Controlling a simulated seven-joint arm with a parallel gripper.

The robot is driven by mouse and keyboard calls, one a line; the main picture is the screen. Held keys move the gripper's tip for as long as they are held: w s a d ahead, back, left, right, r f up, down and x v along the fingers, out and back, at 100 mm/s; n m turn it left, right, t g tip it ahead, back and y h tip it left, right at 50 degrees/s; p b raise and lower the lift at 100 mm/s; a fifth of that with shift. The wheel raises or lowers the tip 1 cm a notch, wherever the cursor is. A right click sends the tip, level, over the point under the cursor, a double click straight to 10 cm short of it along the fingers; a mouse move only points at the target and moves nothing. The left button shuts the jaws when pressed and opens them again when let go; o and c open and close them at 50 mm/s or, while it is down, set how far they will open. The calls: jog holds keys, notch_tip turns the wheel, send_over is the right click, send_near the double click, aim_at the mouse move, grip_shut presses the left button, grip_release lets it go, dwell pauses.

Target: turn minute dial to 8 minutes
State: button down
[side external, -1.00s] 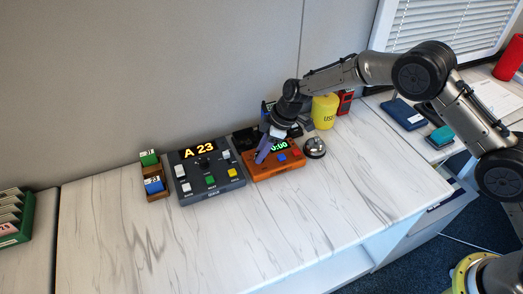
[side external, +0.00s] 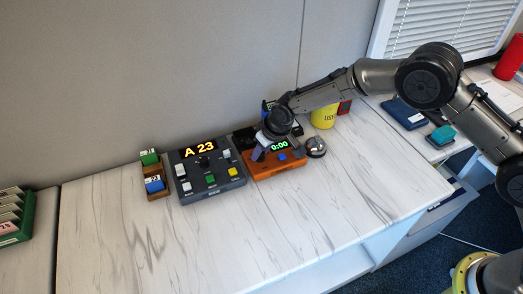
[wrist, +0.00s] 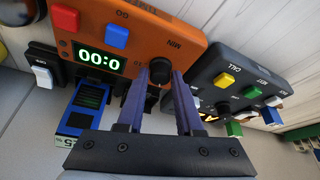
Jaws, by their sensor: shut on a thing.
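The orange timer (side external: 288,165) sits on the counter, its green display (side external: 279,145) reading 0:00. In the wrist view the timer (wrist: 135,50) appears upside down, with its display (wrist: 97,60) lit. The black minute dial (wrist: 160,70), beside the label MIN, lies between the purple fingertips of my gripper (wrist: 163,80). My gripper is shut on the dial. In the side view my gripper (side external: 258,153) is at the timer's left end and hides the dial there.
A dark console (side external: 207,178) showing A 23 stands close left of the timer. A bell (side external: 316,147) stands close right. A yellow cup (side external: 323,114) stands behind it. The counter (side external: 290,215) in front is clear.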

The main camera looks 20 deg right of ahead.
jog(key=m+h, duration=0.1)
jog(key=m, duration=0.1)
jog(key=m+h, duration=0.1)
jog(key=m, duration=0.2)
jog(key=shift+a, duration=0.2)
jog(key=m+h, duration=0.1)
jog(key=m, duration=0.2)
jog(key=m+h, duration=0.1)
jog(key=m, duration=0.2)
jog(key=shift+a+g, duration=0.1)
jog(key=shift+g, duration=0.3)
jog(key=shift+m, duration=0.3)
jog(key=c, duration=0.6)
grip_release()
jog(key=shift+o, duration=0.2)
jog(key=v, duration=1.3)
jog(key=shift+a+r, duration=0.15)
jog(key=shift+r, duration=0.25)
